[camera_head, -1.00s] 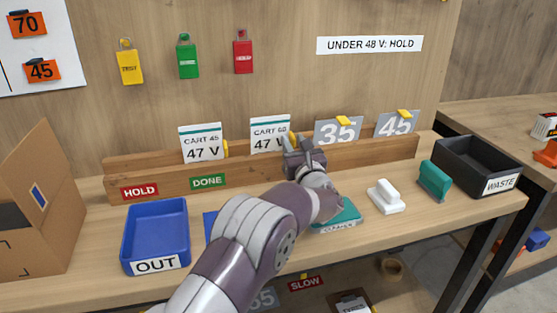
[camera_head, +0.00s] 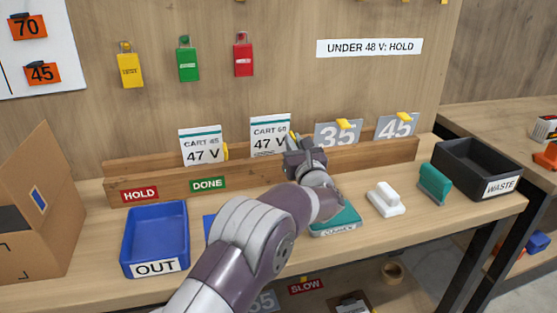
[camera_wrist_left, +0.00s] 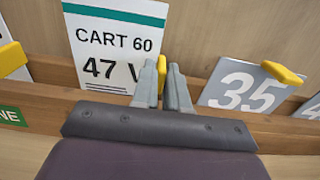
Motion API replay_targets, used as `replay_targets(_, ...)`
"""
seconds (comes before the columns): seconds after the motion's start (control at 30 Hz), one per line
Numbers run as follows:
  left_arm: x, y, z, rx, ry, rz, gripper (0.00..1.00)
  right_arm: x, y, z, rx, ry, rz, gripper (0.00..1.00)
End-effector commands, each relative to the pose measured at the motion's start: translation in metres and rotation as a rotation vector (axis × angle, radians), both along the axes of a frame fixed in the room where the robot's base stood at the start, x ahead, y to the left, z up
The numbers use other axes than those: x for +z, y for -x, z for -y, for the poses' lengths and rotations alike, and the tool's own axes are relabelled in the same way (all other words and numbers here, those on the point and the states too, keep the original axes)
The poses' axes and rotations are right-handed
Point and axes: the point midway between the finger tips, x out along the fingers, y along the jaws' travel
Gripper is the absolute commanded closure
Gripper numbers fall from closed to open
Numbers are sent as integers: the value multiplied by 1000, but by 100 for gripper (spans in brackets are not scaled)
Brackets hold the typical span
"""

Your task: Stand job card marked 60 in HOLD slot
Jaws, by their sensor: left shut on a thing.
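The job card marked CART 60, 47 V (camera_head: 268,133) stands upright in the wooden rack, right of the card marked CART 45, 47 V (camera_head: 200,147). My left gripper (camera_head: 292,142) is shut on the yellow tab at its right edge. In the left wrist view the fingers (camera_wrist_left: 162,88) close around the tab, and the card (camera_wrist_left: 113,42) stands to their left. The fingers hide part of the card's edge. The red HOLD label (camera_head: 140,193) is on the rack's front at the left end. My right gripper is out of view.
The green DONE label (camera_head: 207,184) is right of HOLD. Grey plates 35 (camera_head: 336,133) and 45 (camera_head: 396,126) stand farther right in the rack (camera_head: 375,154). A blue OUT tray (camera_head: 155,238) stands in front.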

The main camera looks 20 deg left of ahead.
Motion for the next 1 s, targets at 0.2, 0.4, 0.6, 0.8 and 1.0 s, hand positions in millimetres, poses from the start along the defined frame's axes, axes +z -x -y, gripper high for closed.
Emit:
replay_targets(0.2,9,0,0,0,0,2,100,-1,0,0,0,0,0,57)
replay_targets(0.4,18,0,0,0,1,3,100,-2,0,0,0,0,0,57)
replay_targets(0.6,25,0,0,0,0,1,100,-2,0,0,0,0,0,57)
replay_targets(0.8,26,0,0,0,0,1,100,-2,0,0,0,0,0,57)
replay_targets(1.0,29,4,3,-1,0,2,100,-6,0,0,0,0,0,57)
